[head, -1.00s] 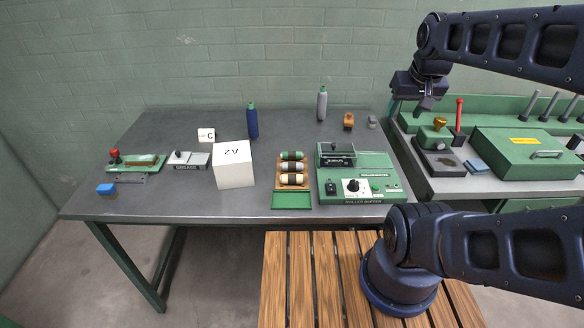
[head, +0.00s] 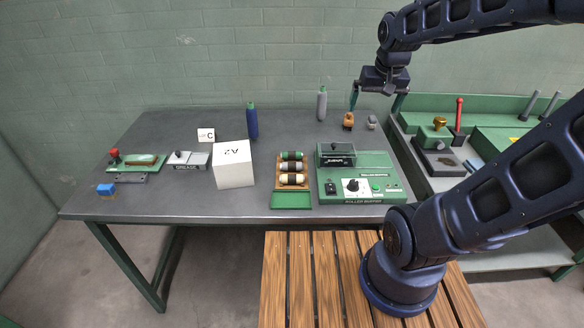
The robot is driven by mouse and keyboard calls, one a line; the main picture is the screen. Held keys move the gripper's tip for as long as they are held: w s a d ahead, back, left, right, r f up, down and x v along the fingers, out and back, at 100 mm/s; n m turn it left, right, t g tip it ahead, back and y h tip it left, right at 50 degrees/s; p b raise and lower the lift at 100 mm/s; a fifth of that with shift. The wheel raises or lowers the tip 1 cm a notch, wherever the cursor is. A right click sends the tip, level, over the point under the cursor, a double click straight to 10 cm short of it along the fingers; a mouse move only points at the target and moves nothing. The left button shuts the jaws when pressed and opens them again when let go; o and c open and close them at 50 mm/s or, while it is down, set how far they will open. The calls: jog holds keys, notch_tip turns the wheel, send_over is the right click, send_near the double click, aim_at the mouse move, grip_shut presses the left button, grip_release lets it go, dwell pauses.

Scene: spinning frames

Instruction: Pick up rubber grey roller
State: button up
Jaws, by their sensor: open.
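A wooden rack (head: 278,183) on the grey table holds three short rollers with dark middle bands. The back one is green (head: 286,155), the middle one looks grey (head: 284,167) and the front one is cream (head: 284,179). A tall grey cylinder with a green top (head: 322,104) stands upright at the back of the table. I cannot tell for certain which grey piece is the rubber roller. My gripper (head: 354,101) is open and empty, pointing down above a small orange-brown block (head: 348,121), right of the tall grey cylinder.
A small grey piece (head: 372,122) lies near my gripper. A green-backed bench (head: 470,116) is at right.

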jog(key=w+a+f+g, duration=0.2)
jog(key=w+a+f, duration=0.5)
jog(key=a, duration=0.3)
jog(key=g, duration=0.1)
send_over(292, 164)
notch_tip(292, 164, down, 10)
jog(key=shift+w+f, duration=0.2)
jog(key=shift+f, duration=5.45)
jog(key=c, duration=1.1)
jog(key=shift+r, duration=0.1)
